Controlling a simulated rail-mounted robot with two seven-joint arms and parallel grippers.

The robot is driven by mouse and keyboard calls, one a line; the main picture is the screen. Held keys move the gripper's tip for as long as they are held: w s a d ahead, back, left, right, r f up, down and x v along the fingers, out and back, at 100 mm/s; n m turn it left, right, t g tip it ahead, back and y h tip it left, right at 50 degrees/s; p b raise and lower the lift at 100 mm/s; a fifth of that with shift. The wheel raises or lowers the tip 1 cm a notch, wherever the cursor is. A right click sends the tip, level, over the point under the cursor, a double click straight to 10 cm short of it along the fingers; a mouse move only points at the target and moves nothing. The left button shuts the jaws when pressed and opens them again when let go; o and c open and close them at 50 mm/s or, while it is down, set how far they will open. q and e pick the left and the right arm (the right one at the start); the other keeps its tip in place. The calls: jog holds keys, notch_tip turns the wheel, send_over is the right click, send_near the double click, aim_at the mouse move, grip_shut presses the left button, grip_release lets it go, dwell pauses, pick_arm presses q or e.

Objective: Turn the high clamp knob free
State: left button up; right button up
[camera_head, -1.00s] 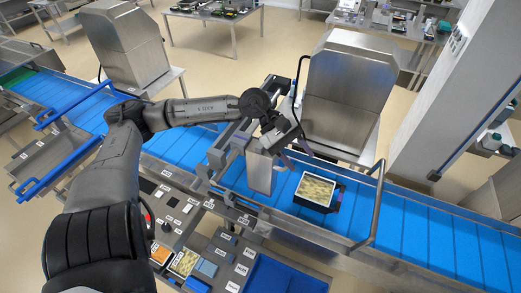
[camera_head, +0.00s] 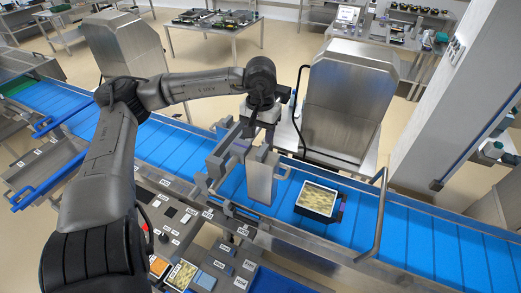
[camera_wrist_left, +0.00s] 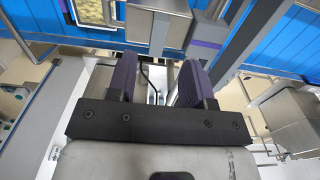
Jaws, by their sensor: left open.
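My left gripper (camera_head: 258,128) is at the far side of the belt, by the upper end of the grey clamp frame (camera_head: 222,160). In the left wrist view its two purple-padded fingers (camera_wrist_left: 158,82) are apart, with nothing visible between them. A grey block with a purple lower edge (camera_wrist_left: 207,38) and an upright steel plate (camera_wrist_left: 160,22) are just beyond the fingertips. The steel plate also stands over the belt in the head view (camera_head: 261,178). I cannot make out the high clamp knob for certain; the wrist and frame crowd that spot. My right gripper is out of view.
A black tray of pale yellow food (camera_head: 317,199) sits on the blue belt (camera_head: 400,233) right of the frame. A steel guard bar (camera_head: 378,220) stands farther right. A tall steel cabinet (camera_head: 346,100) rises behind. Labelled parts lie on the near bench (camera_head: 190,235).

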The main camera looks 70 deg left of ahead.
aim_at(261, 153)
pick_arm(q)
notch_tip(261, 153, down, 8)
jog(key=shift+r+p, duration=0.1)
jog(key=shift+p, duration=0.2)
jog(key=shift+c, duration=0.3)
grip_shut()
